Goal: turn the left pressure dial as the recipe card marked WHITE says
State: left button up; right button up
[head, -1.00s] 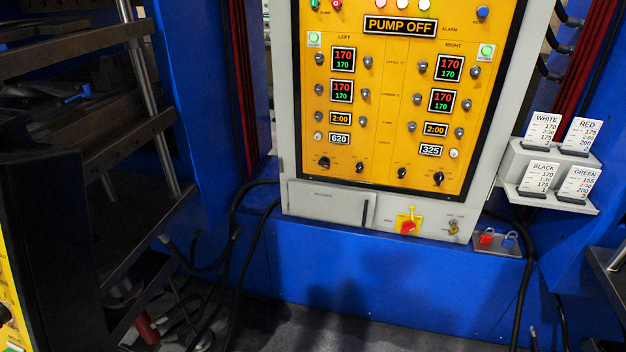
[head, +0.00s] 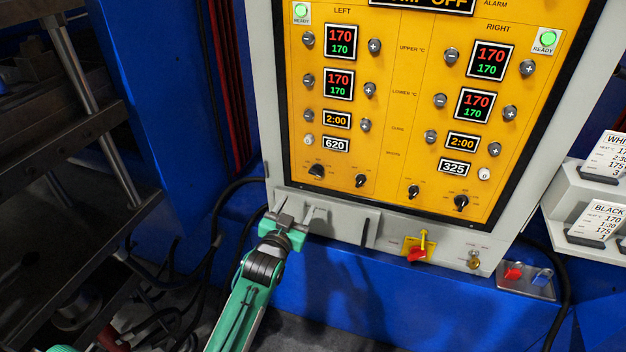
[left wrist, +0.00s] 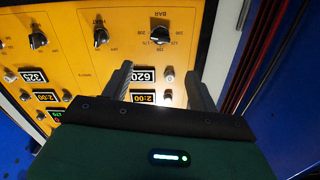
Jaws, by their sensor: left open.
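The left pressure dial (head: 317,171) is a black knob at the lower left of the yellow panel, under the 620 readout. In the left wrist view, upside down, the dial (left wrist: 159,35) shows beyond the fingertips, with numbers around it. I cannot read its exact setting. My left gripper (head: 294,212) is open and empty, below the dial in the head view and apart from it. Its spread fingers (left wrist: 158,86) also show in the left wrist view. The WHITE card (head: 610,154) is cut by the right edge; 2:3 and 175 show. My right gripper is not in view.
A second black knob (head: 361,181) sits right of the dial. The right side's pressure dial (head: 461,203) is farther right. A red-and-yellow switch (head: 417,251) and a padlock tray (head: 527,285) are below. The BLACK card (head: 599,222) stands on the grey shelf.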

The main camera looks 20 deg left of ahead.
aim_at(315, 174)
pick_arm(q)
jog(key=w+p, duration=0.1)
jog(key=w, duration=1.1)
jog(key=shift+d+p, duration=0.2)
jog(key=shift+p, duration=0.1)
jog(key=shift+w, duration=0.6)
jog(key=shift+w+f, duration=0.1)
jog(key=shift+w, duration=0.1)
jog(key=c, duration=1)
